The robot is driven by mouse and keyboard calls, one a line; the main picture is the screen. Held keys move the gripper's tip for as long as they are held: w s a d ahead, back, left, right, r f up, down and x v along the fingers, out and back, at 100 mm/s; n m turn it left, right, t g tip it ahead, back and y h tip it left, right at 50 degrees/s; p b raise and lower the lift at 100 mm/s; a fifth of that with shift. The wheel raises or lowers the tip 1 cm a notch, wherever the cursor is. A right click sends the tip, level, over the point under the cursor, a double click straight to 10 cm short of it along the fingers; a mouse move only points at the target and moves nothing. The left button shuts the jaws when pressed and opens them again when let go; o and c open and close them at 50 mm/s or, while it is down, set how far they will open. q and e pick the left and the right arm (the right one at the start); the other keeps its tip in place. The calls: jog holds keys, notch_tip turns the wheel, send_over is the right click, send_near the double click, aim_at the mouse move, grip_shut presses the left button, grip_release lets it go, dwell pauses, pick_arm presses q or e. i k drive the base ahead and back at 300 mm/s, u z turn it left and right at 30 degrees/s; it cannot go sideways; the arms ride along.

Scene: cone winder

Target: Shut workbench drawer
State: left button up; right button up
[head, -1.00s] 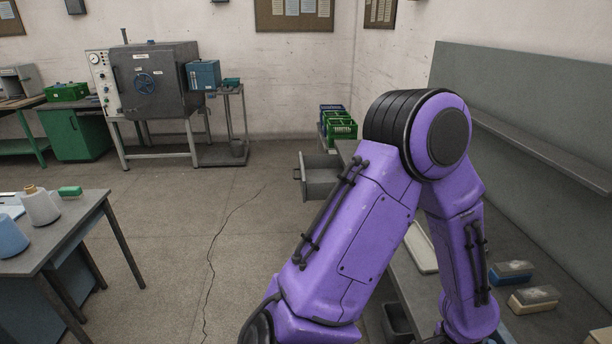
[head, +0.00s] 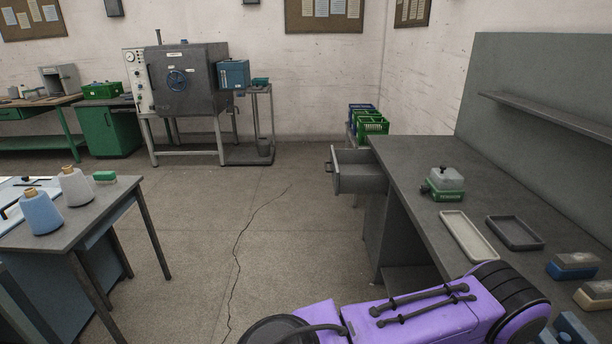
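The workbench drawer (head: 362,178) is grey and stands pulled out from the far end of the workbench (head: 408,168) on the right in the head view. Its open top and front panel face the aisle on the left. One of my purple arms crosses the bottom right of the view, well short of the drawer. Neither of my grippers shows, so I cannot see what they hold.
On the bench lie a green-based device (head: 444,182), a pale tray (head: 468,236), a dark tray (head: 515,233) and brushes. Green crates (head: 371,127) stand behind the drawer. A table with yarn cones (head: 75,188) is at left. The floor between is clear.

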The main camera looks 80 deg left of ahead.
aim_at(353, 171)
jog(key=u, duration=0.4)
jog(key=k, duration=1)
jog(key=u, duration=1.3)
jog(key=i, duration=0.75)
jog(key=u, duration=0.55)
jog(key=i, duration=0.75)
jog(key=z, duration=0.1)
